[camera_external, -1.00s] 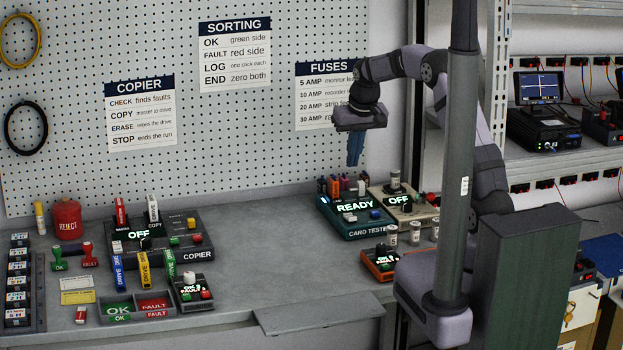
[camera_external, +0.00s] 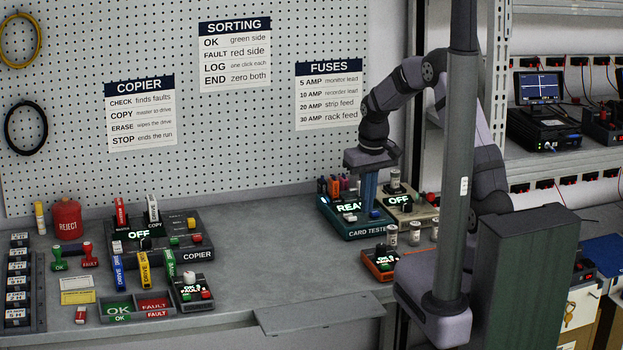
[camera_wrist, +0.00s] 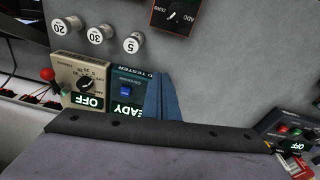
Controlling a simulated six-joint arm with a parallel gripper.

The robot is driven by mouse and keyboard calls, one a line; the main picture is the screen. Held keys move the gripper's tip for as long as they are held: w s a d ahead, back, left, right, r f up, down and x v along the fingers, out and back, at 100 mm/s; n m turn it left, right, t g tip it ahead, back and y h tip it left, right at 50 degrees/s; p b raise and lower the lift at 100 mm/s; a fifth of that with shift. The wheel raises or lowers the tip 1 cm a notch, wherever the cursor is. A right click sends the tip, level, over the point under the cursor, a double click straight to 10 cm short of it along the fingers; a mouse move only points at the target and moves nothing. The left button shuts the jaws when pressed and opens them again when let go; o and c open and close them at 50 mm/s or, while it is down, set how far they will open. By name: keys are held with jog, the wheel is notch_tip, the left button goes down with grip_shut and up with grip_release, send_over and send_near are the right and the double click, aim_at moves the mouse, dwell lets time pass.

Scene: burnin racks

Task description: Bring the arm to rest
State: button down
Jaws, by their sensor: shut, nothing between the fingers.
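My gripper (camera_external: 369,190) points straight down over the card tester (camera_external: 350,229), its blue fingers shut with nothing between them. The fingers hide part of the tester's lit READY display. In the wrist view my gripper's fingers (camera_wrist: 164,98) stand in front of the tester (camera_wrist: 128,85), beside its blue button. I cannot tell whether the fingertips touch the tester. My arm is bent, with the forearm arched above the bench.
A beige box reading OFF (camera_external: 404,204) stands right of the tester, with several white-capped fuses (camera_external: 415,233) in front. An orange-edged box (camera_external: 380,264) sits nearer. The copier (camera_external: 160,238) is at left. The bench between is clear.

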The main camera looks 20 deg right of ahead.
jog(key=shift+g, duration=0.9)
jog(key=s+f, duration=0.1)
jog(key=s, duration=0.2)
jog(key=s+d+f, duration=0.1)
jog(key=s, duration=0.2)
jog(key=s+f, duration=0.1)
jog(key=s, duration=0.2)
jog(key=shift+s+d, duration=0.25)
jog(key=shift+s, duration=0.05)
jog(key=shift+g, duration=0.5)
jog(key=s, duration=0.3)
jog(key=s+d, duration=0.1)
jog(key=s, duration=0.5)
jog(key=shift+d+f, duration=0.35)
jog(key=shift+d, duration=0.05)
jog(key=s+d+r+m+t, duration=0.1)
jog(key=s+d+r, duration=0.2)
jog(key=s, duration=0.3)
jog(key=shift+s+r, duration=0.2)
jog(key=shift+r, duration=0.2)
